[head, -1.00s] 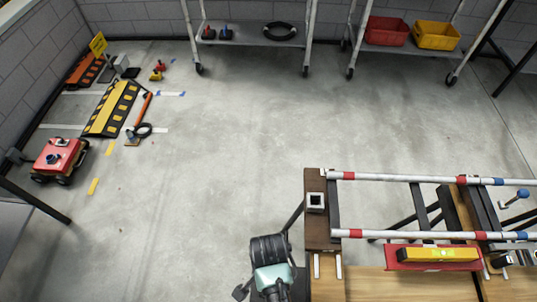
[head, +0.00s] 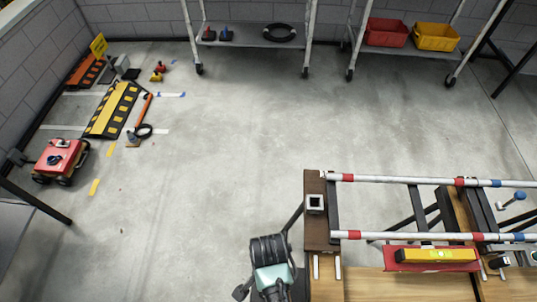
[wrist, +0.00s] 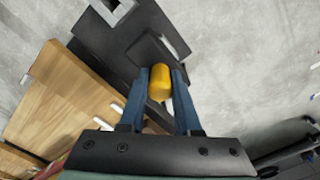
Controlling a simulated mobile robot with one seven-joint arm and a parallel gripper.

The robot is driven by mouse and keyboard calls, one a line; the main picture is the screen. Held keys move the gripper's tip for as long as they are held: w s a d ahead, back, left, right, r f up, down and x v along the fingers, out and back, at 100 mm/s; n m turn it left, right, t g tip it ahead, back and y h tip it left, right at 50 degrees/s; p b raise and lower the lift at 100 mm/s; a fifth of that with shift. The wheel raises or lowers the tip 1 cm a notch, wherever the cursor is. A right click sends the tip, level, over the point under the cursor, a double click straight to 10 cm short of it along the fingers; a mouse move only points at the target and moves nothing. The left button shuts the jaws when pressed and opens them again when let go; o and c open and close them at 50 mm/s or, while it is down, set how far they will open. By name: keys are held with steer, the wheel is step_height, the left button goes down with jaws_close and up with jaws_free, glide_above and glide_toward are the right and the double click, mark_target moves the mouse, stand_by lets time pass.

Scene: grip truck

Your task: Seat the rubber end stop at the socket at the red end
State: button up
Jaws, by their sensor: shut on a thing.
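In the wrist view my gripper (wrist: 160,88) has its two blue fingers shut on a yellow cylinder (wrist: 160,76), apparently the rubber end stop. Its lower end is partly hidden between the fingers. A dark plate (wrist: 105,45) with a slotted dark part lies beyond the fingers, with a pale square-edged piece at upper left. In the head view a pale square socket (head: 315,202) with a dark opening sits on the brown end block (head: 320,237), beside the red-banded rail ends. The fingers and the cylinder cannot be made out in the head view. I see no contact between cylinder and socket.
Two white rails (head: 400,235) with red and blue bands run right from the block. A yellow level (head: 437,254) lies on a red tray beside them. Wood boards (head: 375,288) lie in front. The floor (head: 220,150) to the left is mostly clear.

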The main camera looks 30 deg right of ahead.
steer(key=shift+r+p, duration=0.8)
steer(key=shift+r+p, duration=2.5)
steer(key=shift+p, duration=0.2)
step_height(320, 180, up, 8)
steer(key=p, duration=0.8)
steer(key=shift+f, duration=0.25)
steer(key=shift+f, duration=0.1)
